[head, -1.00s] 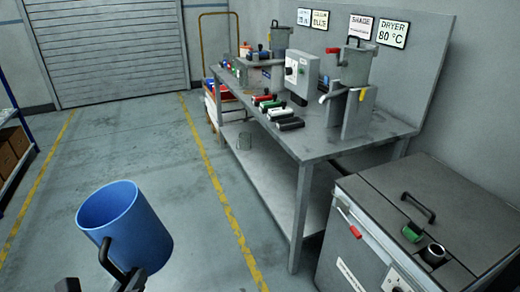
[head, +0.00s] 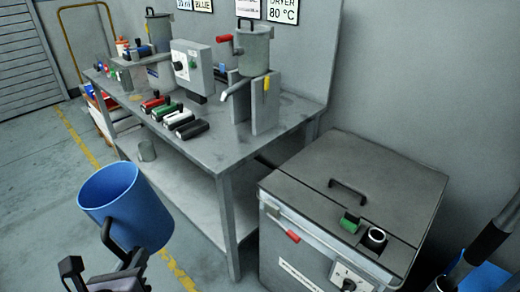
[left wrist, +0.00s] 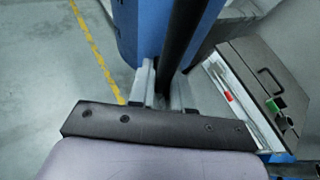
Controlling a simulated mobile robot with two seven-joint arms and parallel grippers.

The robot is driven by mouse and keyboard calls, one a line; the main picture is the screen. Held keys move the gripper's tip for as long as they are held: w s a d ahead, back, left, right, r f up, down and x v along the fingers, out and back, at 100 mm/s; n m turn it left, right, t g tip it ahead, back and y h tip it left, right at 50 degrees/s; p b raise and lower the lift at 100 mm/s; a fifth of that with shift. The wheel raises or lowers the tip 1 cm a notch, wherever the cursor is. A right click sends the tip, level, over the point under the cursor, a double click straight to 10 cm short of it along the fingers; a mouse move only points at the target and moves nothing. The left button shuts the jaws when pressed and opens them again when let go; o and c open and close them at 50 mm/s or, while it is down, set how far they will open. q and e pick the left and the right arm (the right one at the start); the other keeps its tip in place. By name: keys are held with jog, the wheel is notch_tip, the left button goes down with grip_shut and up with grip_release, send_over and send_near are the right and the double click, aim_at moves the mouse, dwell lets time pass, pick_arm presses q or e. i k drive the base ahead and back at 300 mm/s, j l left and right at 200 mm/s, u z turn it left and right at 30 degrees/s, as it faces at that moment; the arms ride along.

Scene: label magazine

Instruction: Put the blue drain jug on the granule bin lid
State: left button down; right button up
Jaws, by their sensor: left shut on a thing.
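The blue drain jug (head: 128,205) is upright and open-topped at the lower left of the head view. My left gripper (head: 122,262) is shut on its black handle and holds it above the floor. In the left wrist view the jug (left wrist: 140,30) and its dark handle show between the fingers (left wrist: 163,92). The granule bin appears to be the grey box at lower right, with a dark grey lid (head: 300,185) that has a black bar handle. The lid is closed and lies to the right of the jug, apart from it. My right gripper is not seen.
A green-capped piece (head: 349,222) and a dark round port (head: 375,238) sit at the bin top's front right. A grey workbench (head: 215,150) with several coloured-handled items stands behind. A blue object (head: 485,275) shows at the lower right edge.

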aim_at(386, 186)
jog(key=i+z, duration=0.15)
jog(key=z, duration=0.3)
jog(key=i+j+z, duration=0.15)
jog(key=z, duration=0.3)
jog(key=i+j+z, duration=0.15)
jog(key=z, duration=0.3)
jog(key=i+j+z, duration=0.15)
jog(key=z, duration=0.3)
jog(key=i+j+z, duration=0.15)
jog(key=z, duration=0.15)
jog(key=i+j+z, duration=0.1)
jog(key=j+z, duration=0.2)
